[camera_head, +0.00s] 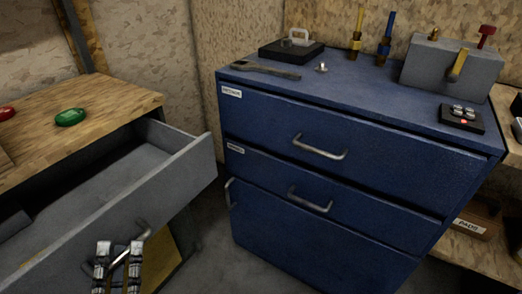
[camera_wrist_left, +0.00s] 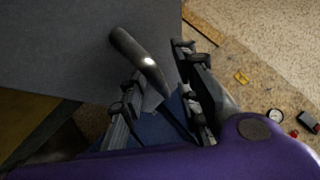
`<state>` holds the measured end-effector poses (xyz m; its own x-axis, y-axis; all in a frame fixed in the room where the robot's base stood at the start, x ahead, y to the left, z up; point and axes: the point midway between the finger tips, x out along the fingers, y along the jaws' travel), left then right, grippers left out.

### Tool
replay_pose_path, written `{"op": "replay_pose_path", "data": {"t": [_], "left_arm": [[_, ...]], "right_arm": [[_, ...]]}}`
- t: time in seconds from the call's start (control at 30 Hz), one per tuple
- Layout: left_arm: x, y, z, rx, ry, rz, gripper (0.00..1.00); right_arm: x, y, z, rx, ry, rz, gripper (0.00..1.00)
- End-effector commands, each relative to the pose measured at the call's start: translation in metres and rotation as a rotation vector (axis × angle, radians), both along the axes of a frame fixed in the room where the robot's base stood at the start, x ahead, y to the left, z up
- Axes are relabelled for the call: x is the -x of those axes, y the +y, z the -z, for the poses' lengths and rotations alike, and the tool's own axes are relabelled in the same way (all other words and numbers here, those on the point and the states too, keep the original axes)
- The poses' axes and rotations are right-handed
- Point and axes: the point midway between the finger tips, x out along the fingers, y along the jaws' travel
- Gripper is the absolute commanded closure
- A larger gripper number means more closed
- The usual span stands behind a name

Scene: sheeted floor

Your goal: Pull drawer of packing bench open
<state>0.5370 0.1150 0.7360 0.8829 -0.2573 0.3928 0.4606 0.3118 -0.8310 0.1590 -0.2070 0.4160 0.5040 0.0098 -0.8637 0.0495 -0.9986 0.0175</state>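The packing bench (camera_head: 100,88) has a wooden top at the left of the head view. Its grey drawer (camera_head: 188,168) stands out from the bench front, pulled well open, with its inside visible. A metal bar handle (camera_head: 142,234) is on the drawer front and also shows in the left wrist view (camera_wrist_left: 136,55). My left gripper (camera_head: 119,246) is at this handle, its two fingers apart with a clear gap. The bar runs slantwise across the space at the fingertips; whether a finger touches it, I cannot tell. My right gripper is not in view.
A blue drawer cabinet (camera_head: 330,197) with closed drawers stands right of the bench, with tools and a grey block (camera_head: 450,70) on top. A green object (camera_head: 70,117) lies on the bench top. A narrow floor strip (camera_head: 212,240) is free between drawer and cabinet.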

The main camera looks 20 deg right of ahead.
Motion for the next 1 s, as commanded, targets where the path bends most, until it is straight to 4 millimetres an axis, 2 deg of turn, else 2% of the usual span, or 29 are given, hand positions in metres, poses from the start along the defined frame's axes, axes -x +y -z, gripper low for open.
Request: {"op": "replay_pose_path", "data": {"t": [0.17,0.6,0.8,1.0], "left_arm": [[0.019,0.006,0.01,0.0,0.005,-0.003,0.7],[0.114,0.034,0.012,-0.001,0.005,-0.003,0.7],[0.136,0.04,0.012,0.0,0.002,-0.002,0.7],[0.141,0.041,0.011,0.0,0.002,-0.002,0.7]], "right_arm": [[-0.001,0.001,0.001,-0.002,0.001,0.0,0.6],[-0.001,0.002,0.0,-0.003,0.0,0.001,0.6],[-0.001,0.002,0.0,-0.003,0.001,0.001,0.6],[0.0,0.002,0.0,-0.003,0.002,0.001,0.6]]}}
